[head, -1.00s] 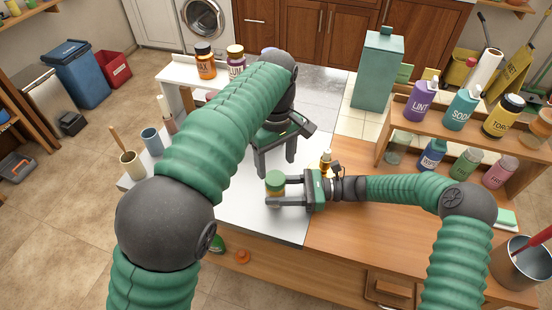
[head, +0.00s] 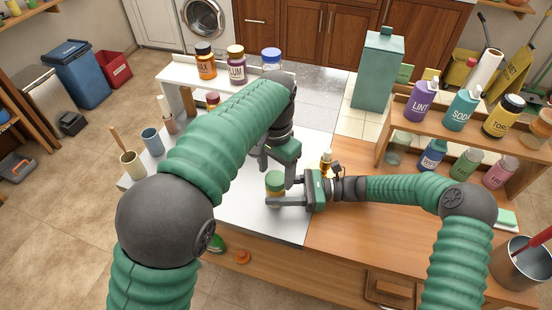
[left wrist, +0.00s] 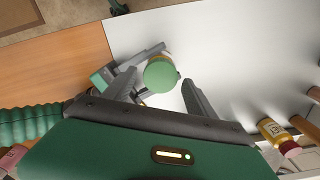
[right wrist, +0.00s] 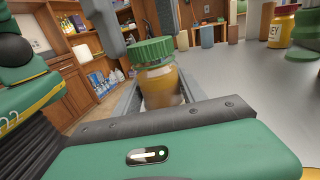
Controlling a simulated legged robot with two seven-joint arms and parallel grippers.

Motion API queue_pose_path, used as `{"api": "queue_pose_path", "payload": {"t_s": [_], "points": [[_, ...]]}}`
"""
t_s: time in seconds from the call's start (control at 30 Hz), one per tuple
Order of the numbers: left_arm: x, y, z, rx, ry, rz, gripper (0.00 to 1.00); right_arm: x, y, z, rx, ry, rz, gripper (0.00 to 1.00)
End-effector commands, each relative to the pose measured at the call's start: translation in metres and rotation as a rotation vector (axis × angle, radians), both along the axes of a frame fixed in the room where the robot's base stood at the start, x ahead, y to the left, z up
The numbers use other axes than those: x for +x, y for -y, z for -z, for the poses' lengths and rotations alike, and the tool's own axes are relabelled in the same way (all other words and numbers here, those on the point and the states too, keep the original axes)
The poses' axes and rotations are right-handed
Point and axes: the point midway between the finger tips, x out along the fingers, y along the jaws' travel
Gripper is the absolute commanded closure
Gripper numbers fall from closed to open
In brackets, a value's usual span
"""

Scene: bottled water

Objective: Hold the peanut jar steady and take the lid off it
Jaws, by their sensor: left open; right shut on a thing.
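The peanut jar (right wrist: 160,88) has a tan-orange body and stands upright on the white counter. Its green lid (head: 275,178) is on top and also shows from above in the left wrist view (left wrist: 160,74). My right gripper (head: 277,194) is shut around the jar's body from the right, below the lid. My left gripper (head: 276,175) is open, above and just behind the jar. In the left wrist view its two fingers (left wrist: 158,82) point toward the lid from either side, and I see no contact. The jar's label is not readable.
A small amber dropper bottle (head: 326,161) stands close behind my right gripper. A white shelf (head: 178,75) with several labelled jars is at the back left. Cups (head: 131,165) stand at the left edge. A wooden rack (head: 440,128) of bottles is on the right.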

Motion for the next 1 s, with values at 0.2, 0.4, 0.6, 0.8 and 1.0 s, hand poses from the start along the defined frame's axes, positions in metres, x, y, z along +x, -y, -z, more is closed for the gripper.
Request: {"api": "queue_pose_path", "payload": {"t_s": [0.2,0.4,0.6,0.8,1.0], "points": [[0.0000,-0.0001,0.0124,0.000,0.001,-0.001,0.35,0.0001,0.0000,0.0000,0.000,0.000,0.000,1.00],[0.0000,-0.0002,0.0122,0.000,0.001,-0.001,0.40,0.0000,0.0000,0.0000,0.000,0.000,0.000,1.00],[0.0000,-0.0002,0.0121,0.001,0.001,-0.001,0.66,0.0001,0.0000,0.0001,0.000,0.000,0.000,1.00],[0.0000,-0.0002,0.0120,0.001,0.001,-0.001,0.92,0.0001,0.0000,0.0000,0.000,0.000,0.000,1.00],[-0.0001,-0.0001,0.0119,0.001,0.001,-0.070,1.00,0.0001,-0.0001,0.0001,0.000,0.000,0.001,1.00]]}}
